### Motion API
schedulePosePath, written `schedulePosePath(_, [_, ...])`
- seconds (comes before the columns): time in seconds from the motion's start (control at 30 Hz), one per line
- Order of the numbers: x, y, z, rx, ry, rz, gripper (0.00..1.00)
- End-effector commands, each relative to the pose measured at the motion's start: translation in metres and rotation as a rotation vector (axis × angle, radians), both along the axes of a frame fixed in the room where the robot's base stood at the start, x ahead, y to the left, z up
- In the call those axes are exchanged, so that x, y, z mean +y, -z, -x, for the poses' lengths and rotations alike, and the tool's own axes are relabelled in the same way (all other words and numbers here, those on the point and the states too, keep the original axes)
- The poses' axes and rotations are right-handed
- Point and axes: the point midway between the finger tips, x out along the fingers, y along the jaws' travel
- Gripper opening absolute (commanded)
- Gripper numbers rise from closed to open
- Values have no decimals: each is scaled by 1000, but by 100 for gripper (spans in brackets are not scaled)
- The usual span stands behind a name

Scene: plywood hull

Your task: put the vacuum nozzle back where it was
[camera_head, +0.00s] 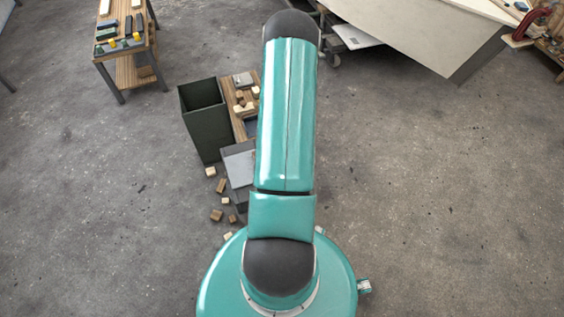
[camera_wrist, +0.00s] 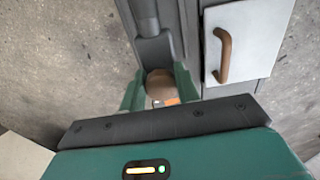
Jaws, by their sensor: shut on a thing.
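In the wrist view my gripper (camera_wrist: 158,74) has its two green fingers closed on either side of the vacuum nozzle (camera_wrist: 155,50). The nozzle is a dark grey piece with a grey tube running up from it. A brown rounded part and a small orange patch show between the fingers, partly hidden by my gripper. The nozzle overlaps a dark grey upright surface behind it; I cannot tell whether they touch. In the head view my own arm hides the gripper and the nozzle.
A pale panel with a brown handle (camera_wrist: 225,55) is right of the nozzle. In the head view, a dark green bin (camera_head: 191,125) stands beside a low wooden surface with blocks. Loose blocks (camera_head: 217,215) lie on the floor. A workbench (camera_head: 126,48) is upper left; the right floor is clear.

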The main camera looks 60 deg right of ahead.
Motion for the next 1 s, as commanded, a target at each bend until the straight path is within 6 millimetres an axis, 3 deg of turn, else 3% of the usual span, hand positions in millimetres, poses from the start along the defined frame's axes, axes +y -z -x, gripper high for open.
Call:
schedulePosePath(0.33, [22, 31, 13, 1, -2, -3, 0])
schedulePosePath(0.5, [20, 56, 12, 0, -1, -1, 0])
schedulePosePath(0.87, [19, 60, 11, -1, -1, 1, 0])
schedulePosePath(0.9, [19, 61, 12, -1, -1, 1, 33])
schedulePosePath(1.0, [19, 60, 11, -1, -1, 1, 53])
